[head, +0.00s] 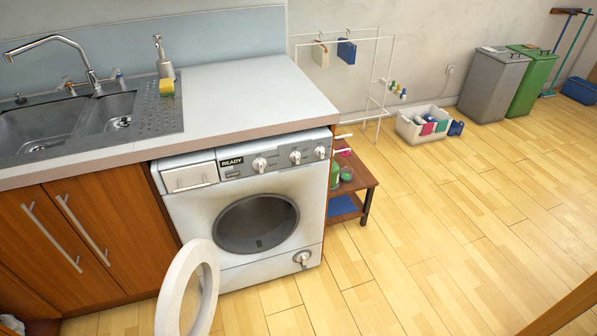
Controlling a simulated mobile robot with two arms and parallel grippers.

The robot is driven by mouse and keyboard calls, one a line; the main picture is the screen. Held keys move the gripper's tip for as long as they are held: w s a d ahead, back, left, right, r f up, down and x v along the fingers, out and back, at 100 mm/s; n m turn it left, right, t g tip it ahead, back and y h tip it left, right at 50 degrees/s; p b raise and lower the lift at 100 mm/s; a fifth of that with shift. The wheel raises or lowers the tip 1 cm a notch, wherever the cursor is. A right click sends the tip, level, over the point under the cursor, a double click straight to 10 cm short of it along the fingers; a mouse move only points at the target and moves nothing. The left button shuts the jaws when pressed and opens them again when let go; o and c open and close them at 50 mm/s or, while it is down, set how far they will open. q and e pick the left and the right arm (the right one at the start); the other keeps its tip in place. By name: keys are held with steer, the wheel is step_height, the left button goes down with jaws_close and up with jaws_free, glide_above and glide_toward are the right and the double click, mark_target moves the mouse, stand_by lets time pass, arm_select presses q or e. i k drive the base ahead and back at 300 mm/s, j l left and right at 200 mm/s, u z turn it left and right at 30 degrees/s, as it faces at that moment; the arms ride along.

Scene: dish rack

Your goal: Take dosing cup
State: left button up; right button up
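I cannot clearly make out a dosing cup. A small green-rimmed cup-like container (347,173) stands on the low wooden side table (362,177), right of the washing machine; it may be the dosing cup, but it is too small to tell. A green container (335,177) stands beside it, partly hidden by the machine. Neither of my grippers is in view.
The washing machine (180,222) has its round door (173,290) swung open to the front left. A counter with a sink (40,125) is above. A white drying rack (383,85), laundry basket (410,132) and bins (490,88) stand along the wall. Floor at right is clear.

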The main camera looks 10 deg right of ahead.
mark_target(346, 175)
steer(key=i+l+u, duration=0.45)
steer(key=l+u, duration=0.15)
steer(key=i+l+u, duration=0.15)
steer(key=l+u, duration=0.2)
steer(key=i+l+u, duration=0.15)
steer(key=l+u, duration=0.15)
steer(key=l, duration=0.2)
